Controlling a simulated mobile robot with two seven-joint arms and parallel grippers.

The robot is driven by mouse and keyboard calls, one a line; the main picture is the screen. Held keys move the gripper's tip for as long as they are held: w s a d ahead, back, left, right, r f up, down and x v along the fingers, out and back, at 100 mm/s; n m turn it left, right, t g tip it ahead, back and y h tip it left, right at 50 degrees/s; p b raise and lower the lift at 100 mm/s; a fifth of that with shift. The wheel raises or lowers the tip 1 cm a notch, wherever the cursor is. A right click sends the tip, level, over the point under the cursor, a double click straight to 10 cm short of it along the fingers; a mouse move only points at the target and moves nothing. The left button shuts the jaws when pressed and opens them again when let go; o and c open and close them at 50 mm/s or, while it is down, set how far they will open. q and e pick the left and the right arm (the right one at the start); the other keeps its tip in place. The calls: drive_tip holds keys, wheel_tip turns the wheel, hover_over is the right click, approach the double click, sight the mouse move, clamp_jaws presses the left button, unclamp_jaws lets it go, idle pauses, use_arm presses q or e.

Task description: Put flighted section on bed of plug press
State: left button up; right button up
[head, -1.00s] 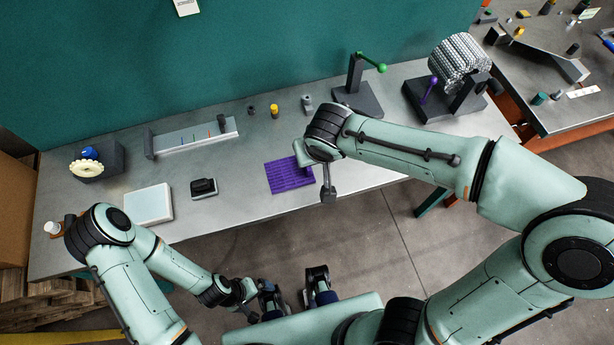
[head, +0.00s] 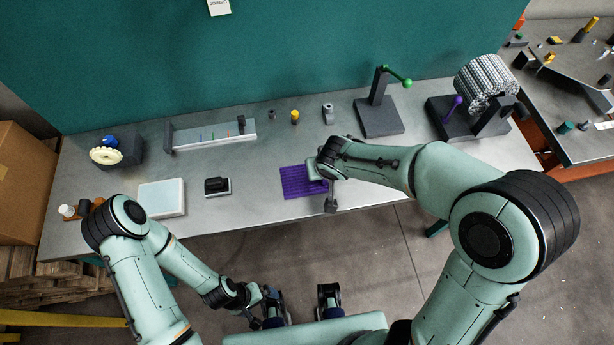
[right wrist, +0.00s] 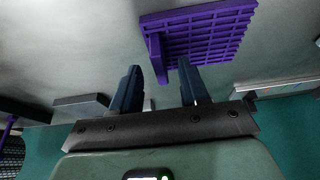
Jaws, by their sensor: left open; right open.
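The flighted section is a purple gridded piece (head: 298,184) lying flat on the grey bench near its front edge. In the right wrist view the grid (right wrist: 205,32) fills the top, with an upright purple strip along it. My right gripper (right wrist: 158,68) is open, its dark blue fingertips on either side of that strip; contact cannot be told. In the head view my right wrist covers the section's right end. The plug press appears to be the dark stand with a green-knobbed lever (head: 377,90); its flat base (head: 380,124) looks empty. My left gripper (head: 303,314) is open and empty, low before the bench.
Right of the green-knobbed stand is a dark stand with a rolled grey belt (head: 486,82) and purple knob. A white box (head: 162,198), a black block (head: 217,187) and a long grey fixture (head: 212,138) stand left. Small parts stand behind the section.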

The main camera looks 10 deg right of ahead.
drive_tip(key=shift+x, duration=1.05)
drive_tip(key=shift+c, duration=0.3)
clamp_jaws()
drive_tip(key=shift+r, duration=0.15)
